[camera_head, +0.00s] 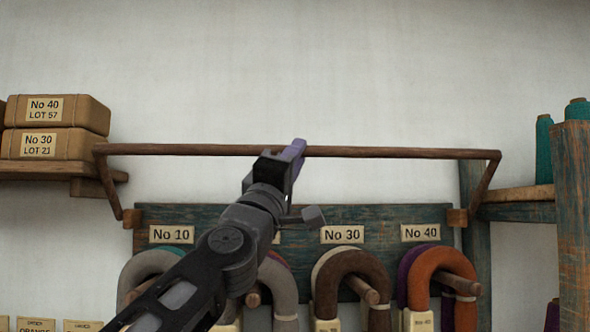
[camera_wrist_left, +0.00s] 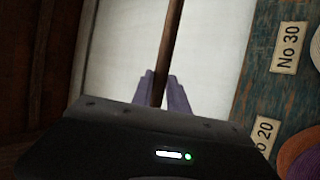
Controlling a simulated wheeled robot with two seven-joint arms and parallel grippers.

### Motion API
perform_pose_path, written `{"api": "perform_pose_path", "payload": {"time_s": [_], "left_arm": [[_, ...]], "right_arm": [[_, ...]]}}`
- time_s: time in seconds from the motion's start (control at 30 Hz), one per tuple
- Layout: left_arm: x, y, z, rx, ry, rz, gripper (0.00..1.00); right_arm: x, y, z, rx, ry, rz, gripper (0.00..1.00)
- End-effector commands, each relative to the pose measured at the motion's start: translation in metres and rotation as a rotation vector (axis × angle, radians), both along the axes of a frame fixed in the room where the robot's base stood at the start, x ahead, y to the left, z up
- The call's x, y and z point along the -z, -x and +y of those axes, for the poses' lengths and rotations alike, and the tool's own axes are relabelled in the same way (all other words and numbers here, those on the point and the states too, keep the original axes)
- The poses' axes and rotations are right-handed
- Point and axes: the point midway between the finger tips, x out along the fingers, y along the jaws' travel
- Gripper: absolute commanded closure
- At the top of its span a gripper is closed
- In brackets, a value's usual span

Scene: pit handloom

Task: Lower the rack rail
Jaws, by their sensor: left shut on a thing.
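The rack rail (camera_head: 400,153) is a thin brown wooden bar in the head view. It runs level across the wall above the teal peg board (camera_head: 205,214), with side arms slanting down to wooden blocks at the board's ends. My left gripper (camera_head: 295,150) reaches up from below and is shut on the rail near its middle. In the left wrist view the rail (camera_wrist_left: 171,50) runs between the purple fingers (camera_wrist_left: 163,92). The gripper hides a short stretch of the rail and the No 20 label in the head view. My right gripper is not in view.
Yarn hanks (camera_head: 352,275) hang on pegs below the board's number labels. Boxes (camera_head: 55,128) sit on a shelf at left. Teal spools (camera_head: 544,150) stand on a shelf at right beside a wooden post (camera_head: 574,220). The wall above the rail is bare.

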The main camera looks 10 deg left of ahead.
Motion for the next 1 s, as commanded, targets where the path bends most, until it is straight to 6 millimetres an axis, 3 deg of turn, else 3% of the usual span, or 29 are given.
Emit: {"api": "perform_pose_path", "payload": {"time_s": [0.03,0.27,0.6,1.0], "left_arm": [[0.010,0.002,-0.001,0.001,-0.001,-0.011,1.00],[0.026,0.014,-0.004,0.002,-0.003,-0.008,1.00],[0.067,0.030,-0.007,0.000,-0.003,-0.002,1.00],[0.084,0.031,-0.007,-0.004,-0.004,0.004,1.00]], "right_arm": [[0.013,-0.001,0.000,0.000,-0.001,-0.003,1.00],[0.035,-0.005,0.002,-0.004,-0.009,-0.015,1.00],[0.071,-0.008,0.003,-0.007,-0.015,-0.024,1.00],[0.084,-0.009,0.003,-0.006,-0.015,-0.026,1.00]]}}
